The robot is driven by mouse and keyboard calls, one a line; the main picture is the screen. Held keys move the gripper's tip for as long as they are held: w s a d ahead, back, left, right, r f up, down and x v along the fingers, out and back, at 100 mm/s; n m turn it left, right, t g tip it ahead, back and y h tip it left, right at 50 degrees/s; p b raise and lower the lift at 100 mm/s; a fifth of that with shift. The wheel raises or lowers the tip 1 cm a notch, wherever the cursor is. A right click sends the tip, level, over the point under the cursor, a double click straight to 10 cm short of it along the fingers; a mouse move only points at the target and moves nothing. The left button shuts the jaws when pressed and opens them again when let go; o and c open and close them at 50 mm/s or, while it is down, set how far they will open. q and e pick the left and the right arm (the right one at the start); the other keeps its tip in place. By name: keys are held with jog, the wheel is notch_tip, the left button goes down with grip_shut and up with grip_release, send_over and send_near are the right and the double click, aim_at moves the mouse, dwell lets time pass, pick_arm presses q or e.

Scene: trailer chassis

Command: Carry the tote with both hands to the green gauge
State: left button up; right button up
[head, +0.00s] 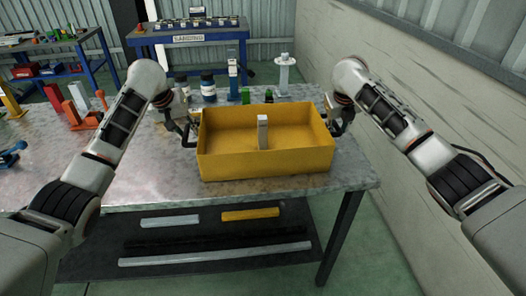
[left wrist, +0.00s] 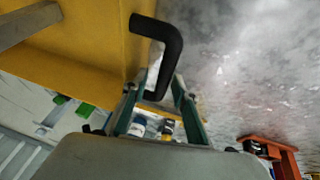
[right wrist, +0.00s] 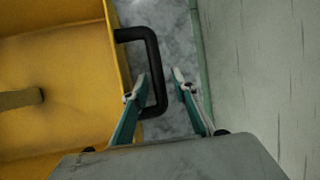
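The yellow tote (head: 265,165) sits on the metal table (head: 150,185) near its right end, with a grey upright block (head: 262,132) inside. My left gripper (left wrist: 153,88) is open, its fingers on either side of the tote's black left handle (left wrist: 172,50). My right gripper (right wrist: 158,82) is open too, its fingers on either side of the black right handle (right wrist: 151,48). A small green object (head: 245,95) stands just behind the tote; I cannot tell whether it is the green gauge.
Dark bottles (head: 208,88), a blue upright tool (head: 233,75) and a pale stand (head: 284,72) are behind the tote. Red parts (head: 80,110) stand at the table's left. A wall (head: 430,110) runs along the right. Bars lie on the lower shelf (head: 170,240).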

pick_arm(q)
jog(key=v, duration=0.7)
jog(key=shift+s+r, duration=0.2)
jog(key=shift+r, duration=0.15)
pick_arm(e)
jog(key=v, duration=1.2)
pick_arm(q)
jog(key=shift+s, duration=0.1)
pick_arm(e)
jog(key=shift+s+f, duration=0.1)
jog(key=shift+s, duration=0.05)
